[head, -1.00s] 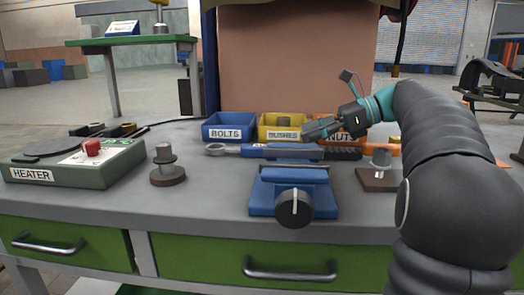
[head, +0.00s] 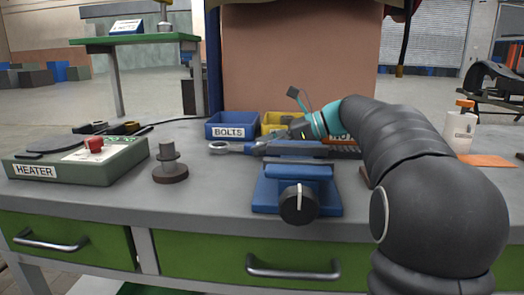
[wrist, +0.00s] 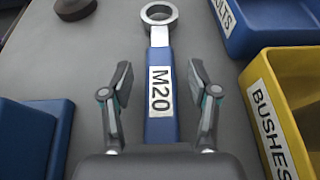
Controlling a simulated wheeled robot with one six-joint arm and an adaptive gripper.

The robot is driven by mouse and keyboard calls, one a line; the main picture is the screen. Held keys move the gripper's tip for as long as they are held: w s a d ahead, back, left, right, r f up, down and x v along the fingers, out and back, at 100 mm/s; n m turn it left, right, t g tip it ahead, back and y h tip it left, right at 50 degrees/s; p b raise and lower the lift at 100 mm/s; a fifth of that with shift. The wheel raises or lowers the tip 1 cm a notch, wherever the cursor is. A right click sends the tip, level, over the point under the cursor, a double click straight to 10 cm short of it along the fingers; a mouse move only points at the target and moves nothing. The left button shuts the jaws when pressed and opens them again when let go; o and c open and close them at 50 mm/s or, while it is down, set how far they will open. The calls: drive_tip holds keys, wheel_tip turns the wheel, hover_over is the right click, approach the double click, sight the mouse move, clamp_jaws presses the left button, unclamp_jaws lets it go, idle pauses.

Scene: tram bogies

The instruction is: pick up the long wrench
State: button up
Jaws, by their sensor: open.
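The long wrench lies flat on the grey bench, its ring end (head: 219,147) to the left and its dark ribbed grip (head: 345,153) to the right. In the wrist view its blue shaft (wrist: 161,75) carries an M20 label and runs up to the metal ring. My gripper (head: 268,146) is low over the wrench's middle. In the wrist view my gripper (wrist: 160,82) is open, one finger on each side of the shaft, with gaps to both. The part of the wrench nearest the palm is hidden.
A blue vise (head: 296,190) stands just in front of the wrench. The blue BOLTS bin (head: 231,132) and yellow BUSHES bin (wrist: 272,120) stand close behind it. A dark spindle (head: 169,165) and the HEATER box (head: 75,165) are to the left. A white bottle (head: 460,130) stands right.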

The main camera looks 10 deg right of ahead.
drive_tip(key=shift+w+a+f, duration=0.15)
drive_tip(key=shift+a, duration=0.15)
drive_tip(key=shift+c, duration=0.2)
clamp_jaws()
